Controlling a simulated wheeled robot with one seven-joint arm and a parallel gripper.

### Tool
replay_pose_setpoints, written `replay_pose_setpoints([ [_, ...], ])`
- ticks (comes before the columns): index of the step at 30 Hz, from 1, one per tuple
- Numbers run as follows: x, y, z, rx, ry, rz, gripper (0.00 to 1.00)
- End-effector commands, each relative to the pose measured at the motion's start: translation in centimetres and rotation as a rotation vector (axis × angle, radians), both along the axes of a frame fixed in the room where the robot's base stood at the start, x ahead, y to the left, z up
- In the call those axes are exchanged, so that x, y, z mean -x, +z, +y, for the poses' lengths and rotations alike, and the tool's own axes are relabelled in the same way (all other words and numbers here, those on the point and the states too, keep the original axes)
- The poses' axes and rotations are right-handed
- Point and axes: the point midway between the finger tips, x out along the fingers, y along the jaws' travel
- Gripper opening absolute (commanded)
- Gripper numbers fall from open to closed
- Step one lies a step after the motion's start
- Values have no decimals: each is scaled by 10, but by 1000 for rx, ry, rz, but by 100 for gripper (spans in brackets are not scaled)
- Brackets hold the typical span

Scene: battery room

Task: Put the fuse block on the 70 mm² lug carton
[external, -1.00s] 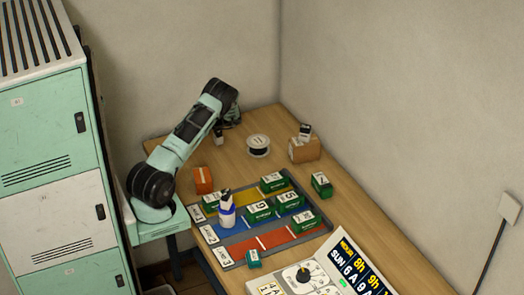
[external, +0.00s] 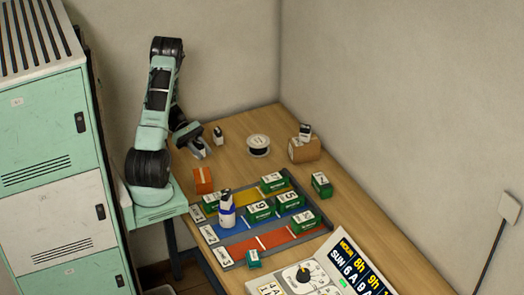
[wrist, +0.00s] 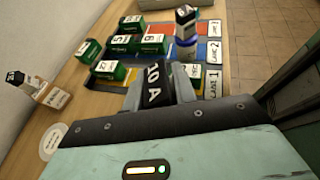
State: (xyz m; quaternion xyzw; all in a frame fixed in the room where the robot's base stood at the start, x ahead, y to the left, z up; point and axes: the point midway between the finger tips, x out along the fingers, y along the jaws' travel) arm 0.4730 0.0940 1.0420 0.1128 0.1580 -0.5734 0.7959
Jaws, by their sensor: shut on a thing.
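My gripper (external: 197,150) is shut on a dark block with white "10 A" lettering, which I take as the fuse block (wrist: 153,83). In the wrist view it sits between the fingers; in the external view it is small and unclear, held above the table's left end. Several green cartons carry number labels too small to read surely. One green carton (external: 321,185) stands off the tray, to its right; others, such as the back one (external: 273,183), lie on the lane tray (external: 240,263). I cannot tell which is the 70 mm² carton.
An orange box (external: 203,180) is near the left edge. A small black-and-white item (external: 218,136), a spool (external: 259,145) and a brown carton (external: 299,151) with an item on top stand behind.

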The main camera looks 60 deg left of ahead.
Motion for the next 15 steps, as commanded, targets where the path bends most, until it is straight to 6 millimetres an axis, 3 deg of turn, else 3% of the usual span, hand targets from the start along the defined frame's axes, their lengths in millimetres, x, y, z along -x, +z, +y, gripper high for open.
replay_pose_setpoints([
  [4,-6,3,0,0,68,1,2],
  [15,-7,-47,0,-1,72,0,2],
])
